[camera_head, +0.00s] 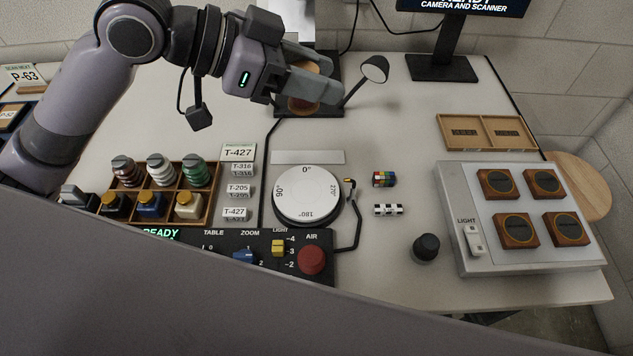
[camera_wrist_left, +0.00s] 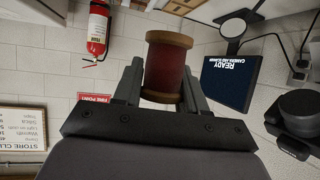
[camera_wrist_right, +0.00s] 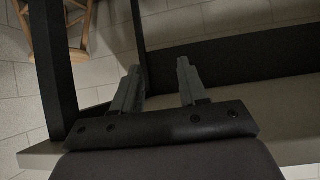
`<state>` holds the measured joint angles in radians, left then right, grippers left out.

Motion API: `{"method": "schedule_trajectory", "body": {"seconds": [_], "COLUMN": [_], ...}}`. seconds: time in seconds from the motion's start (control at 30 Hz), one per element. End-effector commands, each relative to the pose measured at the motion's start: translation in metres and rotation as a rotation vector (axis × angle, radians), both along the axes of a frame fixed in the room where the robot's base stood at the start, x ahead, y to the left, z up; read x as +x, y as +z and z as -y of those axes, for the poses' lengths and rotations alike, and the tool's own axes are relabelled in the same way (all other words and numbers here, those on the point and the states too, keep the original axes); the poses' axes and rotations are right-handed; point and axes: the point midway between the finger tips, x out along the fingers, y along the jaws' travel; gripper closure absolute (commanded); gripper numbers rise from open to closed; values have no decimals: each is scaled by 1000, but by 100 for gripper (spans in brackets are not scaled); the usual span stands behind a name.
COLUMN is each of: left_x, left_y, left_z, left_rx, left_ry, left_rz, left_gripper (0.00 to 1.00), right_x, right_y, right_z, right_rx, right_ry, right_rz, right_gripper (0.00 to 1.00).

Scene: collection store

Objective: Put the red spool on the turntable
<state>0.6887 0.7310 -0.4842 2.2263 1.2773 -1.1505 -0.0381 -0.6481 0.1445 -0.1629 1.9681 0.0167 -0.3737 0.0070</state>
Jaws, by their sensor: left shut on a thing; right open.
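The red spool (camera_wrist_left: 166,70) is a dark red cylinder with wooden rims. My left gripper (camera_wrist_left: 165,88) is shut on it, with a finger on each side. In the head view the spool (camera_head: 304,100) is partly hidden behind the left gripper (camera_head: 318,84), which is over the back of the table near the black stand. The turntable (camera_head: 307,195) is a white disc with degree marks, empty, in the middle of the table, nearer than the gripper. My right gripper (camera_wrist_right: 160,90) is open and empty in the right wrist view, low by a table edge.
A control panel (camera_head: 220,249) lies in front. A small lamp (camera_head: 374,69) stands behind. A colour cube (camera_head: 384,179) and a light box (camera_head: 470,205) are on the right.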

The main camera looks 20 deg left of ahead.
Motion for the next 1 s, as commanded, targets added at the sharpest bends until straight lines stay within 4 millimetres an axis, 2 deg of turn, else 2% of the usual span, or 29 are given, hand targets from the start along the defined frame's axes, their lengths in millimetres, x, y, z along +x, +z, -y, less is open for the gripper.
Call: {"method": "schedule_trajectory", "body": {"seconds": [0.3, 0.5, 0.6, 0.83, 1.0], "left_x": [-1, -1, 0, 0, 0], "left_y": [-85, -131, -144, -160, -187], "left_z": [0, 0, 0, 0, 0], "left_rx": [1, -1, -1, -1, -1], "left_ry": [3, 4, 3, 3, 4], "left_rz": [-11, -8, -6, -6, -6], "left_gripper": [88, 88, 88, 88, 88], "right_x": [-1, 1, 2, 4, 4], "right_y": [-15, -18, -17, -17, -22], "right_z": [-4, -7, -7, -8, -8], "right_rx": [10, 17, 19, 21, 23], "right_ry": [3, 4, 5, 4, 4], "right_rz": [-10, -12, -9, -4, -8], "right_gripper": [57, 57, 57, 57, 57]}}
